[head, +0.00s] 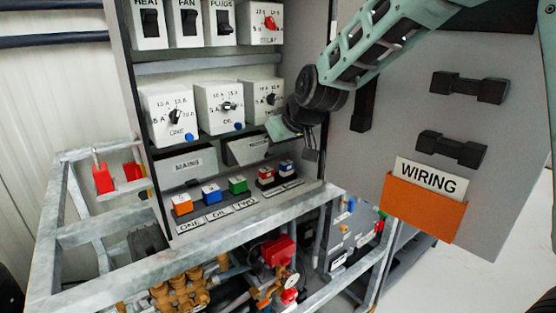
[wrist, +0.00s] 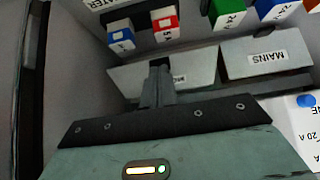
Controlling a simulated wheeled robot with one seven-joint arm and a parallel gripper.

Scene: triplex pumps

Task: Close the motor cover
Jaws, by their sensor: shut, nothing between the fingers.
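Two grey covers sit side by side below the dial boxes in the cabinet. The left one (head: 187,163) is labelled MAINS and also shows upside down in the wrist view (wrist: 245,66). The right one, taken as the motor cover (head: 243,150), has a label partly hidden by my gripper. It also shows in the wrist view (wrist: 125,78), where my fingers hide its label. I cannot tell how far it stands open. My gripper (head: 310,152) is shut and empty at the right end of this cover. Its fingers (wrist: 160,72) overlap the cover in the wrist view; contact is unclear.
Dial boxes (head: 219,106) stand above the covers. Coloured switches (head: 210,192) line the shelf below. The open cabinet door (head: 393,135), with black handles and an orange WIRING pocket (head: 420,210), stands close at the right of my arm. Pumps and pipes fill the frame below.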

